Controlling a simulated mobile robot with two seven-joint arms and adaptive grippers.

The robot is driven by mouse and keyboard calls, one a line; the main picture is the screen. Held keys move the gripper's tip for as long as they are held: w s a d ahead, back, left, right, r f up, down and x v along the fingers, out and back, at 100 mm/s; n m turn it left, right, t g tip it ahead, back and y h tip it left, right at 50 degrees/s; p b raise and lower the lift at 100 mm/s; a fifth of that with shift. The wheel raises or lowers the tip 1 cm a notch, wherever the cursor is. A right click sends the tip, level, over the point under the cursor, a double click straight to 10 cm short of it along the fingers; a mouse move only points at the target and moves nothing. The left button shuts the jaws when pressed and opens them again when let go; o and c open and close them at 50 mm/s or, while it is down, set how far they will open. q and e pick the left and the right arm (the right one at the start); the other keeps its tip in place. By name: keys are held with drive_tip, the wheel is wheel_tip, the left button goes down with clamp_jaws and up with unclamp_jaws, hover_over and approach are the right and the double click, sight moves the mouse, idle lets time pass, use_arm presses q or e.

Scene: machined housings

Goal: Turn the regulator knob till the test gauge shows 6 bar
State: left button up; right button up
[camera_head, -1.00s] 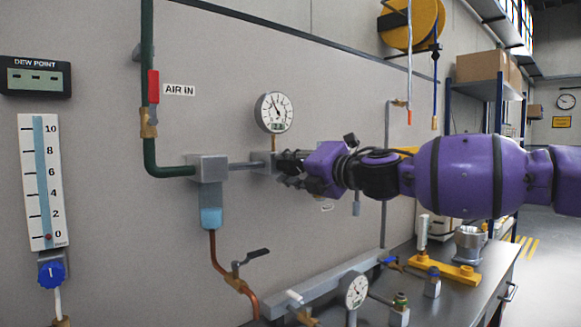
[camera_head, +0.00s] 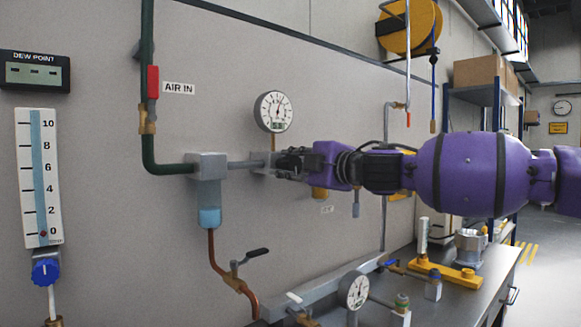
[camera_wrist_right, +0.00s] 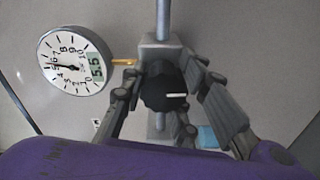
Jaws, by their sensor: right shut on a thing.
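The regulator (camera_head: 263,163) is a grey block on the wall pipe. Its black knob (camera_wrist_right: 163,88) with a white mark shows in the right wrist view. My right gripper (camera_head: 285,163) is shut on the knob, fingers around it; it also shows in the right wrist view (camera_wrist_right: 170,95). A round gauge (camera_head: 273,111) sits just above the regulator. In the right wrist view this gauge (camera_wrist_right: 75,62) is tilted, and its digital window appears to read 5.5. A second gauge (camera_head: 354,290) stands low on the bench. Which one is the test gauge is unlabelled. My left gripper is not seen.
A green air pipe (camera_head: 147,110) with a red-handled valve runs down the left. A filter bowl (camera_head: 209,216) hangs left of the regulator. A lever valve (camera_head: 240,270) is below. The bench (camera_head: 458,305) holds several fittings at right.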

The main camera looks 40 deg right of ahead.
drive_tip(key=shift+d+r+m, duration=0.15)
drive_tip(key=shift+r+m, duration=0.25)
drive_tip(key=shift+r, duration=0.15)
drive_tip(key=o, duration=1)
drive_tip(key=shift+f, duration=0.1)
drive_tip(key=shift+o, duration=0.2)
drive_tip(key=shift+f, duration=0.2)
drive_tip(key=shift+s, duration=0.15)
drive_tip(key=s, duration=1.1)
drive_tip(key=shift+s+d, duration=0.35)
